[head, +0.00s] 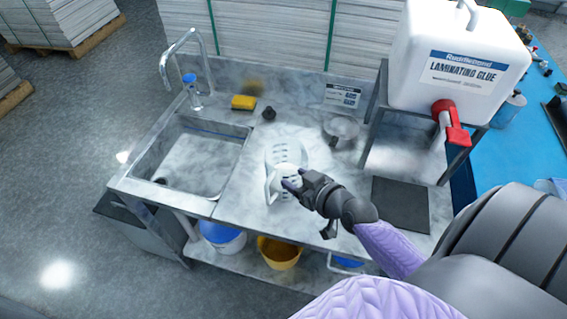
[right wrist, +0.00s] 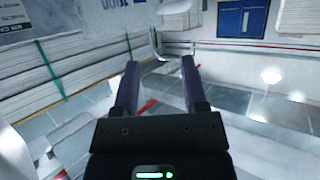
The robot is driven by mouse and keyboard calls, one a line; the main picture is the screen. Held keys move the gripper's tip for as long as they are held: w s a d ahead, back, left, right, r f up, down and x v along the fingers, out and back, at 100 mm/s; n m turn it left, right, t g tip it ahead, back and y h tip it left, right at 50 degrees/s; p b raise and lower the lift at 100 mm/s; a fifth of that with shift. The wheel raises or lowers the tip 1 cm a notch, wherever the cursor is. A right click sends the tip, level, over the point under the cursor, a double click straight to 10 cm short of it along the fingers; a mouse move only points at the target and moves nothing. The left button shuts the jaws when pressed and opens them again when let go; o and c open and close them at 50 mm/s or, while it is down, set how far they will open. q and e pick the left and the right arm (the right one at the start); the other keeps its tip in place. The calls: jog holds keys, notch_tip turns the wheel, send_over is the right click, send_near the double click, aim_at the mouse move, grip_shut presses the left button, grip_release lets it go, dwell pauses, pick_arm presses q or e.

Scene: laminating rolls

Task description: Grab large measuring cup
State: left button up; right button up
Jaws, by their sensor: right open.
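A whitish measuring cup (head: 285,151) with dark marks on its side stands on the steel counter in the head view. Its pale handle (head: 268,186) is toward the front. My right gripper (head: 293,184) is open, its fingertips at the near side of the cup and partly covering it. I cannot tell whether they touch. In the right wrist view the two fingers (right wrist: 158,66) are apart. A translucent surface with printed marks shows at the top of that view, probably the cup. My left gripper is not in view.
A sink (head: 190,158) with a tap is at left. A yellow sponge (head: 243,102) and a small clear vessel (head: 341,130) are behind the cup. A stand at right bears the laminating glue container (head: 455,65). A dark mat (head: 401,204) lies front right.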

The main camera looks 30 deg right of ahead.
aim_at(275, 168)
jog(key=b+x, duration=0.2)
jog(key=x, duration=0.7)
jog(key=shift+s, duration=0.15)
jog(key=shift+c, duration=0.6)
grip_shut()
